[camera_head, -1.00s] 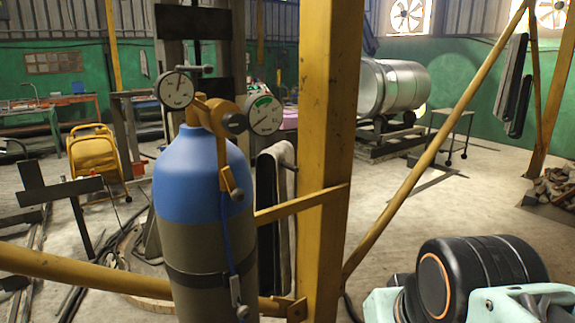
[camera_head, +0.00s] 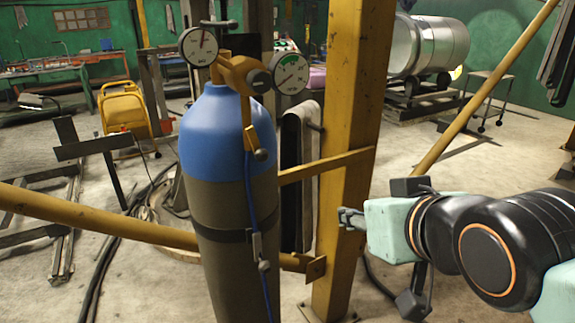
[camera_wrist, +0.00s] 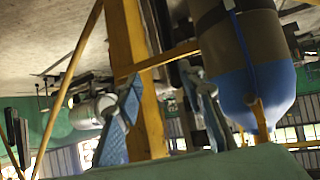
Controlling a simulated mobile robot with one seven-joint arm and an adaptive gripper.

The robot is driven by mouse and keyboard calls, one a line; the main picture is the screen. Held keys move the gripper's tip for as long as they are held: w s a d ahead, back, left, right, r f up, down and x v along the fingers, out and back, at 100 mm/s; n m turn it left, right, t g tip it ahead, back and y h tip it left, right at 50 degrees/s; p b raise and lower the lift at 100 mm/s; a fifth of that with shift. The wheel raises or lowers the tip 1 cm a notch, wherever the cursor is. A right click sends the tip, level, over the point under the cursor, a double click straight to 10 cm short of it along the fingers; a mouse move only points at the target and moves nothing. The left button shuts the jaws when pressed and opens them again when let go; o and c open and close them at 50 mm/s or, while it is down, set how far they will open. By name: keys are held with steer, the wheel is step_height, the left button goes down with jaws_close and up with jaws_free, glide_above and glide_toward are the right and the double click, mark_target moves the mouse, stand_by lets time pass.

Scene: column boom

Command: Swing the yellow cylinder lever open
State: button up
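A gas cylinder (camera_head: 228,195) with a blue top and grey-brown body stands upright at centre-left in the head view. Its yellow valve carries a yellow lever (camera_head: 248,125) that hangs down along the blue shoulder. In the wrist view the cylinder (camera_wrist: 262,90) appears upside down at the right, with the yellow lever (camera_wrist: 259,117) at its blue end. My gripper (camera_head: 345,217) is right of the cylinder, lower than the lever and apart from it, pointing left near the yellow post. In the wrist view my gripper (camera_wrist: 163,82) has its two fingers spread with nothing held between them.
Two round gauges (camera_head: 199,47) (camera_head: 291,73) flank the valve. A thick yellow post (camera_head: 352,110) stands just right of the cylinder. A blue hose (camera_head: 249,200) hangs down the cylinder's front.

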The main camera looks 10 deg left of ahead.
steer(key=w+a+n+t+y+b, duration=0.1)
steer(key=a+n+t+y+b, duration=0.15)
steer(key=a+b, duration=0.2)
steer(key=n+t+y+b, duration=0.1)
steer(key=n+y+b, duration=0.1)
steer(key=y+b, duration=0.3)
glide_toward(265, 158)
steer(key=shift+y, duration=0.25)
steer(key=shift+p+x, duration=0.3)
steer(key=shift+x, duration=4.5)
steer(key=shift+d, duration=0.15)
steer(key=shift+c, duration=0.7)
steer(key=shift+f, duration=0.1)
jaws_close()
